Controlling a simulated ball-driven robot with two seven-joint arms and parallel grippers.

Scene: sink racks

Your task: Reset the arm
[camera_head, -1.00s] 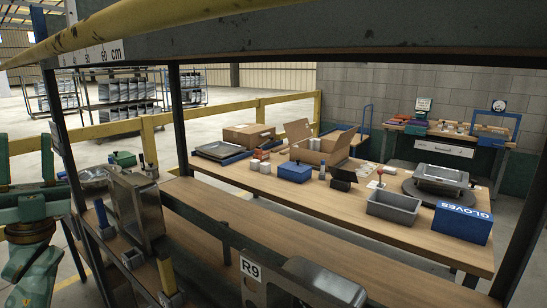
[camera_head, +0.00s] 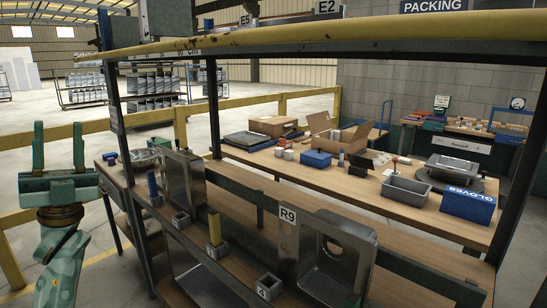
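My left gripper (camera_head: 58,140) is at the left edge of the head view, on a green arm that rises from the bottom left corner. Its two fingers point up and stand wide apart, with nothing between them. It is beside the left end of the rack, in front of the yellow railing, and appears to touch nothing. My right gripper is not in view.
A dark-posted rack with a yellow front rail (camera_head: 290,35) fills the middle. Steel sinks (camera_head: 325,256) (camera_head: 184,183) stand on its lower shelf. Behind is a wooden table with an open carton (camera_head: 330,130), a grey bin (camera_head: 405,190) and a blue gloves box (camera_head: 468,206).

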